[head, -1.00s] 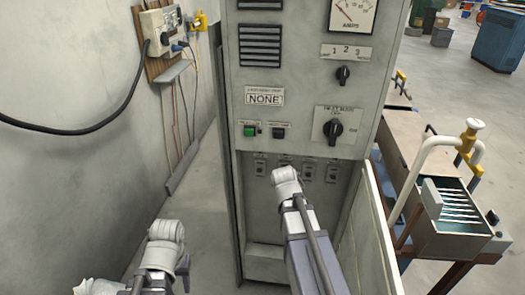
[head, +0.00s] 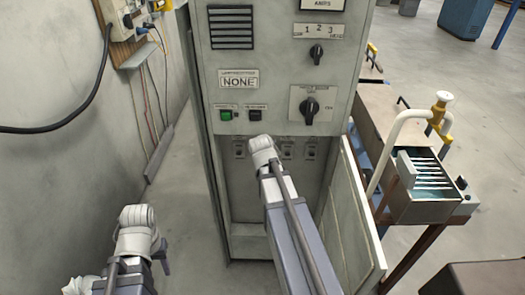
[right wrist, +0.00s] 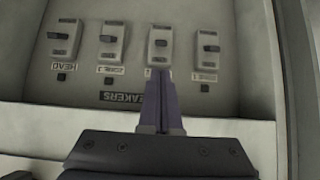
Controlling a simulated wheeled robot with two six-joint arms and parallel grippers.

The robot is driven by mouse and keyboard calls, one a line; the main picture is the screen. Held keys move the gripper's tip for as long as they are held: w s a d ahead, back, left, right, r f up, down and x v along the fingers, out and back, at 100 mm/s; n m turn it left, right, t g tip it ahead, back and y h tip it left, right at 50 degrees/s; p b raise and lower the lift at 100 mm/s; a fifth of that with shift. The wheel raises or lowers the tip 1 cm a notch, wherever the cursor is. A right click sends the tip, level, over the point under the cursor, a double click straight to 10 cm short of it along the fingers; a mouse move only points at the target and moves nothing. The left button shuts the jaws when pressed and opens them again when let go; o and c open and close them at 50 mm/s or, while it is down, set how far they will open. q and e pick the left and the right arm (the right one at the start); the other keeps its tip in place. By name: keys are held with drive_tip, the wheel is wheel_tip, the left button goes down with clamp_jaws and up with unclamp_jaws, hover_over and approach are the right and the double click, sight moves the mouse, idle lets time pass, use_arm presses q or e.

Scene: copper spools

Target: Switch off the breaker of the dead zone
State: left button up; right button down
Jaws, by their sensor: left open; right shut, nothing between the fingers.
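The grey cabinet (head: 345,60) has a recess with a row of several breakers; some show in the head view (head: 287,150). In the right wrist view I see the breaker marked HEAD (right wrist: 63,40), a second (right wrist: 112,42), a third (right wrist: 161,45) and one at the right (right wrist: 206,50). The other labels are too small to read surely. My right gripper (right wrist: 157,72) is shut and empty, its tip just below the third breaker; I cannot tell if it touches. My right arm hides it in the head view. My left gripper (head: 162,257) is open at the lower left, largely hidden by its arm.
A plate reads NONE (head: 238,78). Below are a green button (head: 226,115) and a black one (head: 255,115). Dials (head: 317,53) sit to the right. The open cabinet door (head: 355,220) and a bench (head: 385,120) stand right; a wall with cables is left.

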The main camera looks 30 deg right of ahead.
drive_tip(key=b+x, duration=0.5)
drive_tip(key=x, duration=0.3)
drive_tip(key=shift+w+d+f, duration=0.15)
drive_tip(key=f+t+b, duration=0.1)
drive_tip(key=b, duration=0.2)
drive_tip(key=s+a+f+t+h+b, duration=0.1)
drive_tip(key=b, duration=0.3)
drive_tip(key=s+f+t+h+b, duration=0.1)
drive_tip(key=b, duration=0.2)
drive_tip(key=shift+a+t, duration=0.15)
drive_tip(key=shift+t, duration=0.25)
idle(0.6)
drive_tip(key=shift+r+p, duration=0.55)
drive_tip(key=shift+r, duration=0.15)
